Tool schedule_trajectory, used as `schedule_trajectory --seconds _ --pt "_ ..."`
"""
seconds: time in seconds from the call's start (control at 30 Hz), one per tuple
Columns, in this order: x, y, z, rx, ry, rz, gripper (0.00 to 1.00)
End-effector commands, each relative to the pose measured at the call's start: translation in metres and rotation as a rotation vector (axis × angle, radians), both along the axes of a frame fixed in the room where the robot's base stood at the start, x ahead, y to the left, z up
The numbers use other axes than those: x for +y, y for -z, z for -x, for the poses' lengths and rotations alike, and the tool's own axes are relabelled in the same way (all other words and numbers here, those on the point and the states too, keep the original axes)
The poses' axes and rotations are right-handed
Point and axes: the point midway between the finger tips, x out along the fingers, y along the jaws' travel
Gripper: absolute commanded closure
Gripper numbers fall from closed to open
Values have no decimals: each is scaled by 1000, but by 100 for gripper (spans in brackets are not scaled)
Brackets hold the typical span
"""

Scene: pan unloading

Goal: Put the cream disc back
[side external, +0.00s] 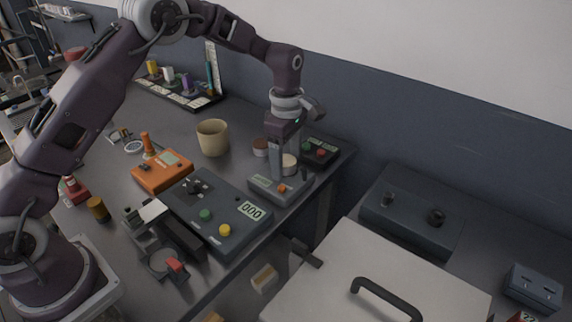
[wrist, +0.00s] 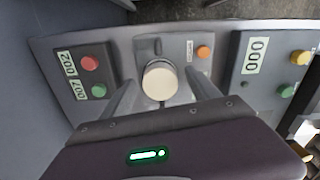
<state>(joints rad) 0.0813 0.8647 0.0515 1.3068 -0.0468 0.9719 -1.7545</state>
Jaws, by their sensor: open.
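The cream disc (side external: 289,162) is at the small grey device (side external: 290,198) with an orange button, near the bench's right end. In the wrist view the disc (wrist: 160,80) shows its round pale face at the middle, over the device's panel (wrist: 178,50). My gripper (side external: 290,174) is open and points down at the device, its fingers on either side of the disc. In the wrist view the gripper (wrist: 161,88) shows a finger left and right of the disc, with slight gaps. I cannot tell whether the fingers touch it.
A dark box (side external: 319,151) with red and green buttons stands close behind. A brown-topped round piece (side external: 261,147) and a tan cup (side external: 213,137) are to the left. A larger grey console (side external: 219,214) and an orange meter (side external: 162,171) stand in front and left. A light lidded box (side external: 375,285) is lower right.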

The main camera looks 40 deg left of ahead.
Motion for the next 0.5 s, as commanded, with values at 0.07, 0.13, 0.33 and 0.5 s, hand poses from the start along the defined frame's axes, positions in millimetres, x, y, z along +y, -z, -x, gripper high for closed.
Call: schedule_trajectory --seconds 0.07,0.13,0.33,0.5 --pt "0 2 0 0 0 1 30" --pt "0 2 0 -1 0 1 30" --pt "0 1 0 -1 1 1 55" --pt "0 1 0 -1 1 1 89"
